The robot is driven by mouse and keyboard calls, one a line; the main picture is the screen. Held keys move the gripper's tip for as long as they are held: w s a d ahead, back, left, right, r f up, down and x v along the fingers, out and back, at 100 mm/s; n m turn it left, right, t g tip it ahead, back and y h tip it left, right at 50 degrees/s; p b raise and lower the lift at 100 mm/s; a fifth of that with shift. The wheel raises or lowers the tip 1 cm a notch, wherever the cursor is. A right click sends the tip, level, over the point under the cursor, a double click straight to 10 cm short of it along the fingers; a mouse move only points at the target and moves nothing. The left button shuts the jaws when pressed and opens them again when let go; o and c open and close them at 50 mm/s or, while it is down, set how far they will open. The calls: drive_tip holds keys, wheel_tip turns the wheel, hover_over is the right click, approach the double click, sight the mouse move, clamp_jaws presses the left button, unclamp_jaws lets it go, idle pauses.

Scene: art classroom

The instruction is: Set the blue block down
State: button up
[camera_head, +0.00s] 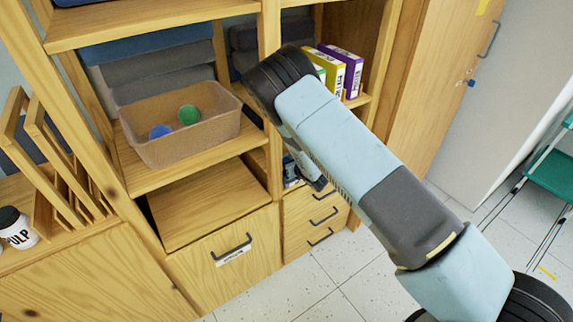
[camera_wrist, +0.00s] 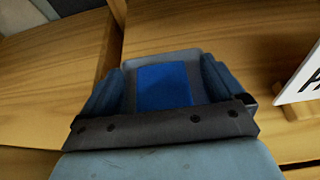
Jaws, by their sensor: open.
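The blue block (camera_wrist: 165,86) shows in the wrist view as a flat blue face between the two fingers of my gripper (camera_wrist: 160,88). The fingers stand open on either side of it. A grey rim or surface shows around the block's far side; I cannot tell whether it is a tray. Wooden surfaces lie beyond and to both sides. In the head view my gripper (camera_head: 312,172) is mostly hidden behind my arm, low in the shelf unit above the small drawers. The block cannot be made out clearly there.
A white card with black lettering (camera_wrist: 302,80) stands close right of my gripper. A brown bin (camera_head: 205,143) with a blue ball (camera_head: 160,131) and a green ball (camera_head: 188,114) sits on the left shelf. Upright books (camera_head: 345,70) stand above. The floor (camera_head: 345,275) is clear.

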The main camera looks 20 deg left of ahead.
drive_tip(key=v, duration=1.2)
drive_tip(key=shift+r, duration=0.15)
